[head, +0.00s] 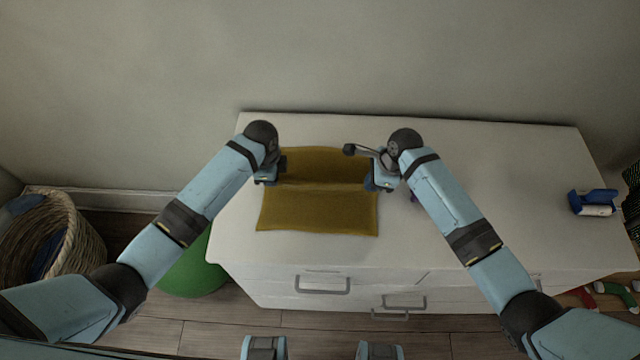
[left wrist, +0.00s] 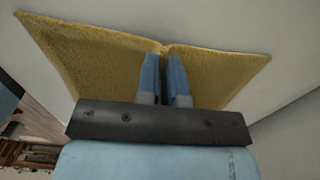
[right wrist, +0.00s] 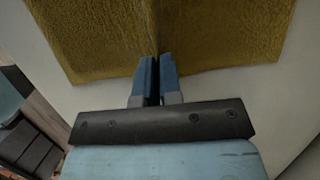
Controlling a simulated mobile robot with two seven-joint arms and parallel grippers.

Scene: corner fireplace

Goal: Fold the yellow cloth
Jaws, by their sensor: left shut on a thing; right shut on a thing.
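The yellow cloth (head: 318,210) lies on the white dresser top, with a crease running across its middle from left to right. My left gripper (head: 268,181) is at the left edge of the cloth, and in the left wrist view its fingers (left wrist: 165,80) are shut on the cloth at the crease. My right gripper (head: 372,183) is at the right edge, and in the right wrist view its fingers (right wrist: 156,80) are shut on the cloth (right wrist: 215,35) at the crease. The cloth also shows in the left wrist view (left wrist: 100,60).
The white dresser (head: 500,190) has free room to the right of the cloth. A blue and white object (head: 593,202) stands near its right end. A wicker basket (head: 75,235) and a green object (head: 188,272) are on the floor at the left. A wall is behind.

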